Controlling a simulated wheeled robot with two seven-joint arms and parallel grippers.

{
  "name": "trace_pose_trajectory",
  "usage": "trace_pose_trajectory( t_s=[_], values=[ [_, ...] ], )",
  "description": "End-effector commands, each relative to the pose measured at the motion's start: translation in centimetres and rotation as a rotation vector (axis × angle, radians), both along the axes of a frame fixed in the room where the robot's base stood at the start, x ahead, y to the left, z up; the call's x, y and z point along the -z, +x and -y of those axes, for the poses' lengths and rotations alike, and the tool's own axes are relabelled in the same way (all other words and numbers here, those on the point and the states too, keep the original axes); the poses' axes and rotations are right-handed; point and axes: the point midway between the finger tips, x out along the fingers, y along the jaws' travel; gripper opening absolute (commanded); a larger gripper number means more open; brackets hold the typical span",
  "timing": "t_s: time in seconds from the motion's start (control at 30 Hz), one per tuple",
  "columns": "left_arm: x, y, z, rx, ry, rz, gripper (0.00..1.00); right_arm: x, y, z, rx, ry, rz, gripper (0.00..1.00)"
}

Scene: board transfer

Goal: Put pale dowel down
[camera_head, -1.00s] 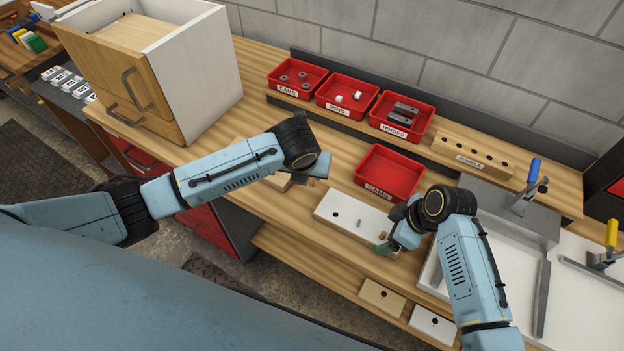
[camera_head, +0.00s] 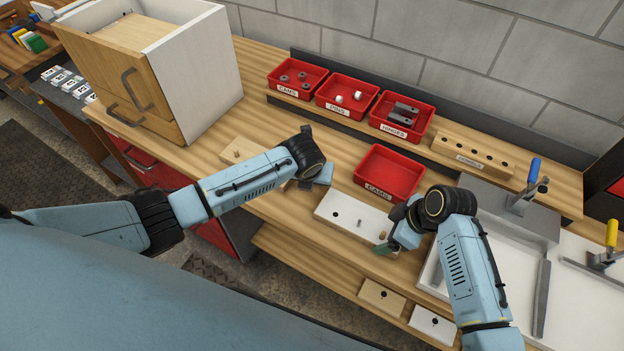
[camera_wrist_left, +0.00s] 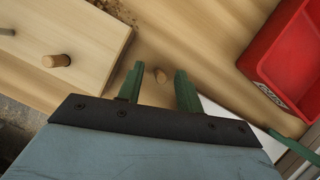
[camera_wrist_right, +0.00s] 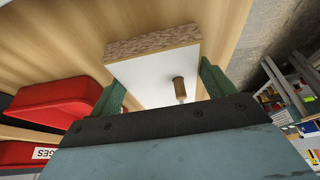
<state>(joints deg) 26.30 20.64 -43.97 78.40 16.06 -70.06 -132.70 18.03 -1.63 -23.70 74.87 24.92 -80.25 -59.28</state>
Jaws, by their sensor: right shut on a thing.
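My right gripper (camera_head: 392,246) is shut on the right end of a white board (camera_head: 335,216). A brown dowel (camera_wrist_right: 180,88) sticks up from that board between its fingers. The left fingertips are hidden in the head view.
An empty red bin (camera_head: 390,172) stands behind the white board. Several filled red bins (camera_head: 402,115) and a holed wooden block (camera_head: 472,153) are at the back. A cabinet (camera_head: 160,70) stands left. A grey-edged white tray (camera_head: 485,240) with clamps is right.

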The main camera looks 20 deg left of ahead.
Motion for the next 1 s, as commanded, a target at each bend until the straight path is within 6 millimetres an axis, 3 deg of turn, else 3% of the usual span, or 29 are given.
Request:
trace_pose_trajectory(
  t_s=[0.03, 0.3, 0.73, 1.0],
  values=[
    [0.0, 0.0, 0.0, 0.0, 0.0, 0.0, 0.32, -0.1, 0.0, 0.0, 0.0, 0.002, 0.001, 0.48],
    [0.0, 0.0, 0.0, 0.0, 0.0, 0.0, 0.0, -0.1, 0.0, 0.0, 0.0, 0.002, 0.001, 0.48],
    [-0.6, 0.1, 0.0, 0.0, 0.0, 0.002, 0.0, -0.1, 0.0, 0.0, 0.0, 0.002, 0.001, 0.48],
    [-5.4, 0.1, -0.1, 0.001, 0.0, 0.005, 0.0, -0.1, 0.0, 0.0, 0.0, 0.002, 0.001, 0.48]
  ],
)
